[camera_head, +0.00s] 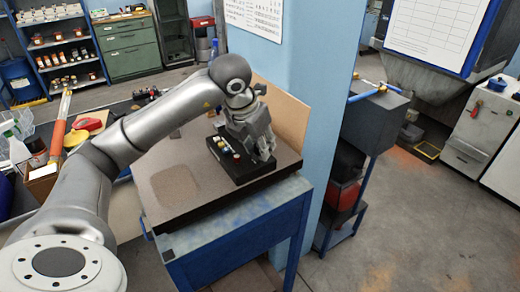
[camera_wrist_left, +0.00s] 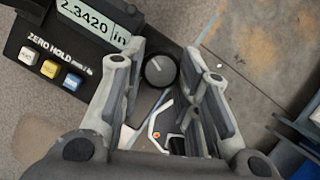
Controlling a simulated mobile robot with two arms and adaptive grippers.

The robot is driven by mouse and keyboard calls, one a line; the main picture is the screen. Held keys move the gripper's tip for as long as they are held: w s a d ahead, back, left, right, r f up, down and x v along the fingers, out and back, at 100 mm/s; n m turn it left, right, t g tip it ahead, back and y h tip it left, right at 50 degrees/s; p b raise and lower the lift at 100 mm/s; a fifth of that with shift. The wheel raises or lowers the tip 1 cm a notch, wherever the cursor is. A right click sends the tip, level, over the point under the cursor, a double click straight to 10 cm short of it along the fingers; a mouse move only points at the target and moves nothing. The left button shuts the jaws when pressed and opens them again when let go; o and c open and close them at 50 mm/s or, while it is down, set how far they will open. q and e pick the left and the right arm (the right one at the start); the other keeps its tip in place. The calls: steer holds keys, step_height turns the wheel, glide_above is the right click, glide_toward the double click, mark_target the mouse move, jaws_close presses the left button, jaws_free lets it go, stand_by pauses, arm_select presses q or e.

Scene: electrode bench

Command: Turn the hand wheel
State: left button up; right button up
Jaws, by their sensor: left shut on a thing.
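A black measuring device (camera_head: 240,171) sits on the brown bench top in the head view. In the left wrist view, the hand wheel (camera_wrist_left: 160,70) is a small round dark knob with a light mark, beside the device's digital display (camera_wrist_left: 95,22). My left gripper (camera_head: 263,154) points down at the device's right end. In the head view the gripper hides the wheel. My right gripper is not in view.
White, yellow and blue buttons (camera_wrist_left: 49,68) lie on the device panel beside the display. The blue bench (camera_head: 240,235) has bare top left of the device. A blue wall panel (camera_head: 322,100) stands close to its right. A cluttered table with an orange-handled tool (camera_head: 57,140) is at left.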

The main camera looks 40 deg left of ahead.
arm_select(q)
steer(key=shift+a+f+m+h+b, duration=0.15)
steer(key=shift+m+h+b, duration=0.35)
steer(key=shift+m, duration=0.4)
steer(key=m+b, duration=0.1)
steer(key=m, duration=0.1)
steer(key=shift+w+m+h, duration=0.1)
steer(key=shift+m+h, duration=0.3)
steer(key=m, duration=0.1)
steer(key=m+h, duration=0.1)
steer(key=m, duration=0.1)
steer(key=m+g, duration=0.1)
steer(key=shift+w+a+r+m+h, duration=0.1)
steer(key=shift+a+r+m+h, duration=0.05)
steer(key=shift+r+m+h, duration=0.15)
steer(key=o, duration=1)
steer(key=shift+f, duration=0.1)
steer(key=shift+v, duration=4.05)
